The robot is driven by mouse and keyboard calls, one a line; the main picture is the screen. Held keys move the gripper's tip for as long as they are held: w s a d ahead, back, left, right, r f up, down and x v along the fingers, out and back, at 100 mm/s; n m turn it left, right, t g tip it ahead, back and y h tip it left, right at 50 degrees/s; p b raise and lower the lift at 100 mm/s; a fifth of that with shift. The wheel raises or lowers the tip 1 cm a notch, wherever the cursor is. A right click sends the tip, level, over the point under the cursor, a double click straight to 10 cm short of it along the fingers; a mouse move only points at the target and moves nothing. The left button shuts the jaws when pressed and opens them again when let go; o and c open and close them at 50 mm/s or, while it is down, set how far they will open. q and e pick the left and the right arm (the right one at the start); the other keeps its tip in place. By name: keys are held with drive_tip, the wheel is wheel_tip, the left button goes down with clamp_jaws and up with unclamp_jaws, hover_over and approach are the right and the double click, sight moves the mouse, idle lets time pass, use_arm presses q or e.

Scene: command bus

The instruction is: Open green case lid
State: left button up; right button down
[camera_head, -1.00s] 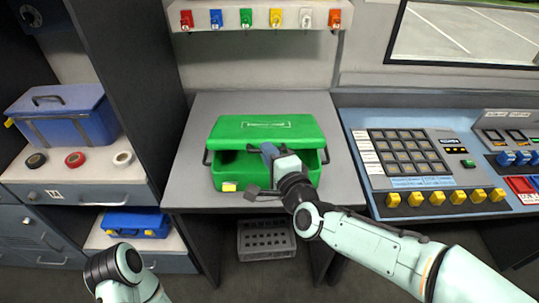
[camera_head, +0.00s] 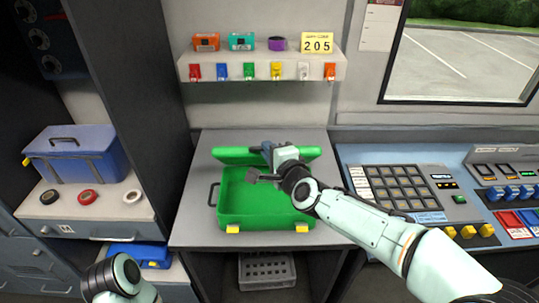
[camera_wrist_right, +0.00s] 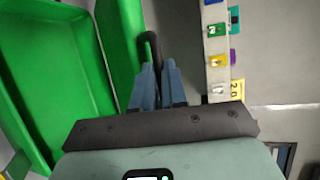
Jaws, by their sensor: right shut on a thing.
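The green case (camera_head: 262,212) stands on the grey counter with two yellow latches on its front. Its lid (camera_head: 235,155) is raised and tilted back at the rear, so the green inside shows and looks empty. My right gripper (camera_head: 266,152) is at the lid's upper edge. In the right wrist view, its blue fingers (camera_wrist_right: 157,75) are shut on a black handle (camera_wrist_right: 152,45) beside the green lid (camera_wrist_right: 118,45). The open case (camera_wrist_right: 55,70) lies to the left there. My right arm hides the case's right side. My left gripper is out of view.
A shelf (camera_head: 260,68) with coloured key tags hangs behind the counter (camera_head: 190,228). A button console (camera_head: 405,185) stands to the right. A blue case (camera_head: 78,160) and tape rolls sit on the left. A grey crate (camera_head: 267,270) is below the counter.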

drive_tip(key=shift+r, duration=0.1)
drive_tip(key=c, duration=1.2)
unclamp_jaws()
drive_tip(key=shift+o, duration=0.2)
drive_tip(key=v, duration=1.3)
drive_tip(key=shift+s, duration=0.25)
drive_tip(key=shift+d, duration=0.15)
